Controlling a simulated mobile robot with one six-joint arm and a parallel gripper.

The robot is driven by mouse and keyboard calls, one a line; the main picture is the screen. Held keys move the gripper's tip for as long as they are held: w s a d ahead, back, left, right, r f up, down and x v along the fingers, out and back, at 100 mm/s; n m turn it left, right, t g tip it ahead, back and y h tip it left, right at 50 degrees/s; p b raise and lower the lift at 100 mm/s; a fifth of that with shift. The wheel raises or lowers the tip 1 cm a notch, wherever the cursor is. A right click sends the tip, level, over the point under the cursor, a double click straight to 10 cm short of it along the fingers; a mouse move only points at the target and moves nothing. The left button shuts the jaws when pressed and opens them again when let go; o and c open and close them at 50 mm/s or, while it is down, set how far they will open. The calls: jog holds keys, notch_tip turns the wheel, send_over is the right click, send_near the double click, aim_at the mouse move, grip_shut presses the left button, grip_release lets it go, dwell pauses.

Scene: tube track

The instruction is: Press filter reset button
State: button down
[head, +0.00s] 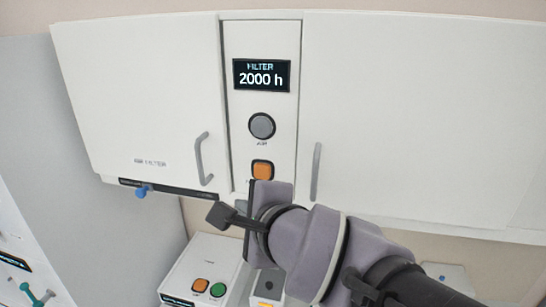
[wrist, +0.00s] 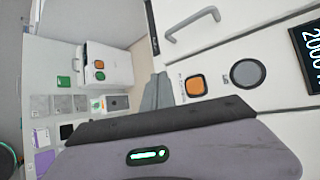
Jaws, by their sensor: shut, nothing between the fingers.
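A white panel (head: 236,125) between two cabinet doors carries a dark display (head: 262,75) reading "FILTER 2000 h". Below it are a round grey button (head: 262,126) and a square orange button (head: 262,170). Their labels are too small to read surely. In the wrist view the orange button (wrist: 195,86) and grey button (wrist: 248,73) lie right of my gripper (wrist: 157,84). My gripper is shut and empty, its tips just beside the orange button and apart from it in the picture. In the head view my wrist covers most of the fingers and the panel's lower end.
Door handles (head: 203,159) (head: 316,171) stand out on both sides of the panel. Below, a white box (head: 205,263) has an orange and a green button. A blue knob (head: 141,192) hangs under the left cabinet. Teal tools lie at lower left.

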jog(key=shift+s, duration=0.65)
jog(key=b, duration=0.7)
send_near(255, 176)
jog(key=shift+w+a+f, duration=1.35)
jog(key=shift+w+a, duration=0.15)
jog(key=shift+a, duration=0.1)
jog(key=shift+w, duration=0.1)
jog(key=shift+w, duration=0.35)
jog(key=shift+w+d, duration=0.15)
jog(key=shift+w, duration=0.3)
dwell(0.4)
jog(key=shift+s, duration=0.95)
